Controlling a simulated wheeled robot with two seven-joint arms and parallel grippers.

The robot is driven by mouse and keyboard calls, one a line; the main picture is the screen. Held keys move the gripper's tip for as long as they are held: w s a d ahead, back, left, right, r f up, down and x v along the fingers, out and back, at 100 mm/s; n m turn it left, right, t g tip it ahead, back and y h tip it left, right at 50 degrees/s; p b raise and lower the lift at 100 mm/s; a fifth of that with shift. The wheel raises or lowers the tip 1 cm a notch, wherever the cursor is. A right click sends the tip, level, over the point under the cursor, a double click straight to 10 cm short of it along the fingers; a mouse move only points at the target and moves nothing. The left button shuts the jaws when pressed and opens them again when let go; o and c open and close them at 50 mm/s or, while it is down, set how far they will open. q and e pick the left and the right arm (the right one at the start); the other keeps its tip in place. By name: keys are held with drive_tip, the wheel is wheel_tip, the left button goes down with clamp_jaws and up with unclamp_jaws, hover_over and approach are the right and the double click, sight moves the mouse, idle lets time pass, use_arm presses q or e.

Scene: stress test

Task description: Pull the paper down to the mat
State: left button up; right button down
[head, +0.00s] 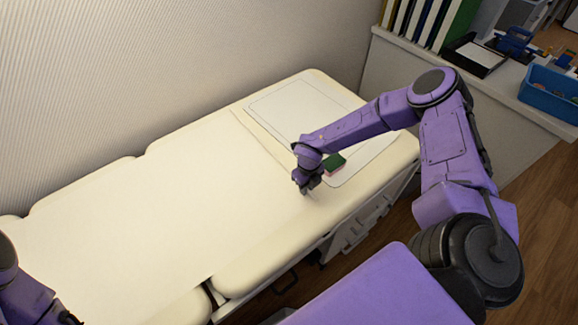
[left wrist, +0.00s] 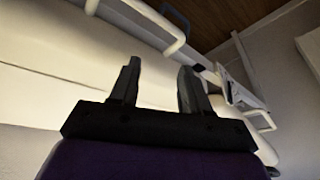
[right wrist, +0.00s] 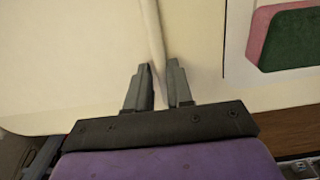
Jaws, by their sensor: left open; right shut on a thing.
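The cream paper (head: 150,200) lies along the padded table, its end edge running across just short of the mat. The pale mat (head: 290,105), with a thin dark outline, lies at the table's far end. My right gripper (head: 307,188) is low over the table's front side, at the paper's end corner. In the right wrist view its fingers (right wrist: 160,70) are shut on the paper, whose raised edge (right wrist: 153,30) runs up from between them. My left gripper (left wrist: 160,75) is open and empty above the near part of the table; in the head view it is mostly cut off.
A green and pink sponge (head: 335,163) sits on the mat just right of my right gripper; it also shows in the right wrist view (right wrist: 290,38). A counter (head: 500,85) with binders and a blue bin (head: 550,92) stands at the right. A ribbed wall (head: 180,70) borders the table's back.

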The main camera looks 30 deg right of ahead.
drive_tip(key=shift+w+d+r, duration=0.1)
drive_tip(key=shift+w+d, duration=0.1)
drive_tip(key=shift+d, duration=1.1)
drive_tip(key=shift+w+d, duration=0.2)
drive_tip(key=shift+d, duration=1.1)
drive_tip(key=c, duration=1)
unclamp_jaws()
drive_tip(key=shift+a, duration=0.1)
wheel_tip(320, 180, up, 11)
drive_tip(key=p, duration=0.7)
drive_tip(key=shift+f+p, duration=0.2)
drive_tip(key=shift+p, duration=0.2)
drive_tip(key=shift+f, duration=0.1)
